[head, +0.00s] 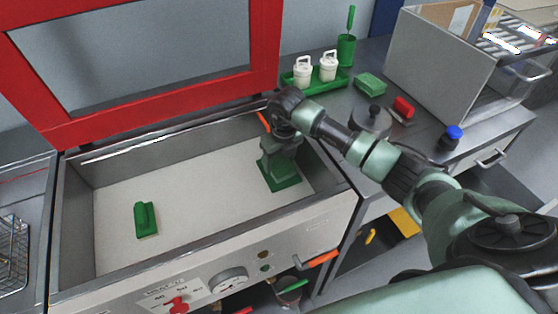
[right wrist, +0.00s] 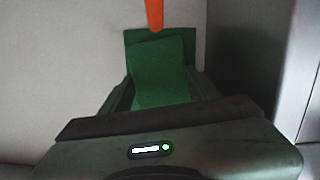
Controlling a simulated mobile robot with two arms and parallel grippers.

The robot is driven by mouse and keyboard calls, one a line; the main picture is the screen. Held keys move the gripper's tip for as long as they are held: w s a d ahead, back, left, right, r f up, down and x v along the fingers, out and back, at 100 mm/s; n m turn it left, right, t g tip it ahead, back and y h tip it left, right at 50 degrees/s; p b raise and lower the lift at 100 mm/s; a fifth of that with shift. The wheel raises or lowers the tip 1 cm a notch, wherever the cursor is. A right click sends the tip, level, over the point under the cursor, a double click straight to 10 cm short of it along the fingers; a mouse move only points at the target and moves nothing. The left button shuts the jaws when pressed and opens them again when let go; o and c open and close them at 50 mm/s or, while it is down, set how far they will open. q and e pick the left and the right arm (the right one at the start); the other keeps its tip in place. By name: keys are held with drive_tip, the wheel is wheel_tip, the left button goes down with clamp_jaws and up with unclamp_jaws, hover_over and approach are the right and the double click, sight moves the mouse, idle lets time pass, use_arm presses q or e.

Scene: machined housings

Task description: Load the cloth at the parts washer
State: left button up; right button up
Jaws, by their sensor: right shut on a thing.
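A green cloth (head: 283,184) is in the right part of the parts washer's tub (head: 110,254), and my right gripper (head: 279,158) points down over it. In the right wrist view the cloth (right wrist: 160,75) shows as a flat green piece with a raised part between the fingers of the right gripper (right wrist: 155,95), which is shut on it. The cloth is at or very near the tub floor; I cannot tell if it touches. A second green piece with a raised ridge (head: 146,219) lies on the tub floor at the left. My left gripper is not in view.
The red-framed lid (head: 160,104) stands open behind the tub. An orange spout (head: 263,122) hangs near my right gripper and also shows in the wrist view (right wrist: 154,14). On the right bench are a green tray (head: 316,84) with white containers, a green block (head: 370,84) and a red block (head: 403,108).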

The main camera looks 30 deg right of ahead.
sight(279, 162)
drive_tip(key=shift+r+p, duration=1.9)
drive_tip(key=shift+r, duration=1.25)
